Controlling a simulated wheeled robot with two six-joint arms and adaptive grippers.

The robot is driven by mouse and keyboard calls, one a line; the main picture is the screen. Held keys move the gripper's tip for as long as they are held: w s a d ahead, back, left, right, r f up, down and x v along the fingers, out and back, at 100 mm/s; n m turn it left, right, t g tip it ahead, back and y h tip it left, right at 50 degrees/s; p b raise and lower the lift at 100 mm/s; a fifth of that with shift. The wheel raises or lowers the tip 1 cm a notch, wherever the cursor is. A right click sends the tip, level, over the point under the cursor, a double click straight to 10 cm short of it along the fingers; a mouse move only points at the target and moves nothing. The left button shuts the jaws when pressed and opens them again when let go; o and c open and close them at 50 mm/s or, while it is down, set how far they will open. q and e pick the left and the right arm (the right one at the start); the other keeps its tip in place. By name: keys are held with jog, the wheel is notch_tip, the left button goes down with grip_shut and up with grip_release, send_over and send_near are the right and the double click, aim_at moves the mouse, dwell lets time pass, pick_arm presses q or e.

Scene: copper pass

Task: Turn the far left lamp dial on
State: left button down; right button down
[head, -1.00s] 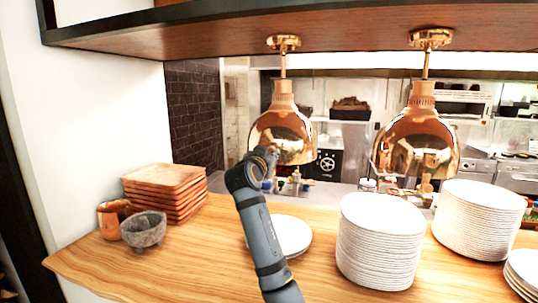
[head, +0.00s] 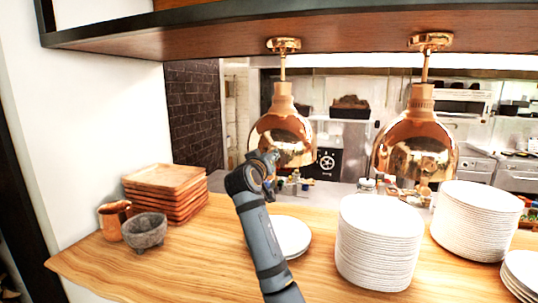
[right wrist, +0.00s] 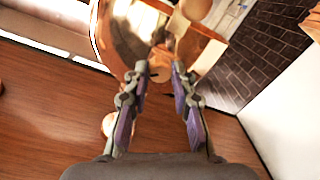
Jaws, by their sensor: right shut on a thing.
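The far left copper heat lamp (head: 283,132) hangs by a rod from the shelf above the counter. My right gripper (head: 268,162) is raised against the lower left front of its shade. The lamp dial cannot be made out in the head view, where the gripper covers that spot. In the right wrist view, the copper shade (right wrist: 122,35) fills the top centre. There the fingers of the right gripper (right wrist: 160,70) are closed in on a small copper-coloured part at the lamp, likely the dial, though its outline is unclear. My left gripper is not in view.
A second copper lamp (head: 416,145) hangs to the right. Below stand white plate stacks (head: 378,245), a low plate pile (head: 290,236), stacked wooden trays (head: 165,190), a stone bowl (head: 145,232) and a copper mug (head: 113,220). The shelf (head: 340,28) runs overhead.

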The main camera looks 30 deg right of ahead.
jog(key=shift+n+p, duration=3.7)
jog(key=shift+n, duration=1.9)
jog(key=shift+g, duration=0.3)
jog(key=shift+f, duration=0.1)
jog(key=c, duration=1.1)
grip_release()
jog(key=shift+a, duration=0.1)
